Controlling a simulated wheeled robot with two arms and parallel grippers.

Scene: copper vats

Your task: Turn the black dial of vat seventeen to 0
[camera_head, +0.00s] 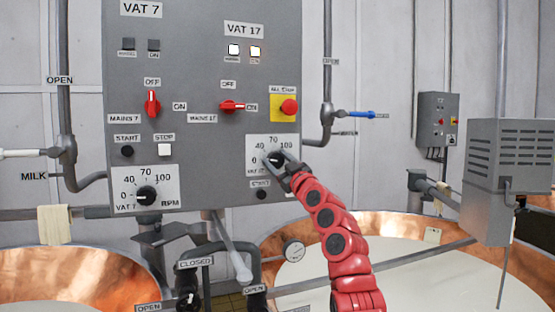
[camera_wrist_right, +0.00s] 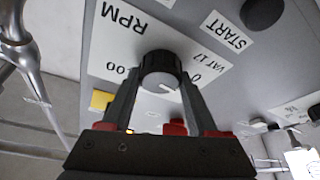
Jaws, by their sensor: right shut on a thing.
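The black dial of vat 17 (camera_head: 276,159) sits on a white scale plate (camera_head: 262,143) at the lower right of the grey control panel. In the right wrist view the dial (camera_wrist_right: 160,72) is seen close up and upside down. My right gripper (camera_head: 280,160) is shut on it, one finger on each side. The dial's white mark points down and slightly right in that view, away from the RPM label and off the 0 (camera_wrist_right: 195,77); its exact reading is unclear. My left gripper is not in view.
Left on the panel is the vat 7 dial (camera_head: 146,195). Above are a red mains 17 switch (camera_head: 232,106) and a red stop button (camera_head: 289,107) on yellow. A black start button (camera_head: 261,195) lies just below the held dial. Pipes and copper vats stand below.

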